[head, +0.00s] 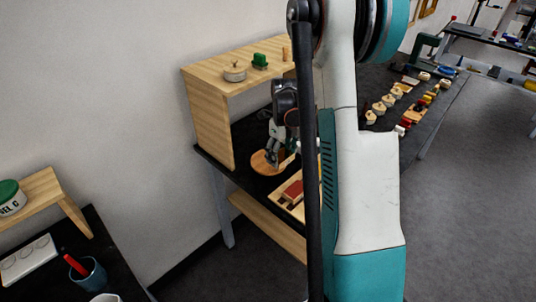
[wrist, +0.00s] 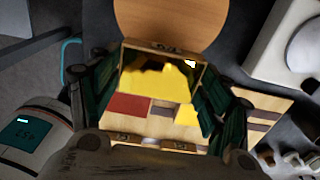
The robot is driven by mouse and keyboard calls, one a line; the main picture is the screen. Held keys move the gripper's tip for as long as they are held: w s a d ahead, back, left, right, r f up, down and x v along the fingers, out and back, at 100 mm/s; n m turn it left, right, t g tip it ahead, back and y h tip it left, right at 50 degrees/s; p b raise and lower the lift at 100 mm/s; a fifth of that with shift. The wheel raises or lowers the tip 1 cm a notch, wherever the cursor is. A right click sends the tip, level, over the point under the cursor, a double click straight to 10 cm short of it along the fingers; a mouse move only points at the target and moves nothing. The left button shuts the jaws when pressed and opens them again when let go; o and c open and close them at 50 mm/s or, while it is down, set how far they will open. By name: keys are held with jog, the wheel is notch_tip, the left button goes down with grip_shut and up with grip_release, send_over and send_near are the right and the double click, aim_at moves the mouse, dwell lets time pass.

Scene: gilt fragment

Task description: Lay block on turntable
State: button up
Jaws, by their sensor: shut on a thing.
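The block (wrist: 130,105) is a wooden piece with a bright yellow patch, a red patch and a grey patch on its face. My gripper (wrist: 158,100) is shut on it, with dark green finger pads at both sides in the wrist view. The turntable (wrist: 172,18) is a round, plain wooden disc just beyond the block's far edge. In the head view, my gripper (head: 271,160) points down at the turntable (head: 259,166), and the block can hardly be made out there. I cannot tell whether the block touches the disc.
A wooden tray (head: 282,203) with a red piece (head: 292,191) lies in front of the turntable, partly hidden by my arm. A wooden shelf (head: 213,118) stands behind and left, carrying a round pot (head: 235,73) and a green item (head: 260,61). Several small objects line the dark bench at right.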

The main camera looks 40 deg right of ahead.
jog(key=w, duration=0.4)
jog(key=w+a, duration=0.1)
jog(key=w, duration=0.1)
jog(key=shift+w+b, duration=0.2)
jog(key=shift+b, duration=0.15)
jog(key=shift+w+f+b, duration=0.15)
jog(key=shift+f+b, duration=0.45)
jog(key=shift+f, duration=1.15)
jog(key=shift+f, duration=0.2)
jog(key=o, duration=1.1)
jog(key=shift+c, duration=0.2)
jog(key=shift+r, duration=0.1)
notch_tip(320, 180, up, 8)
jog(key=p, duration=0.2)
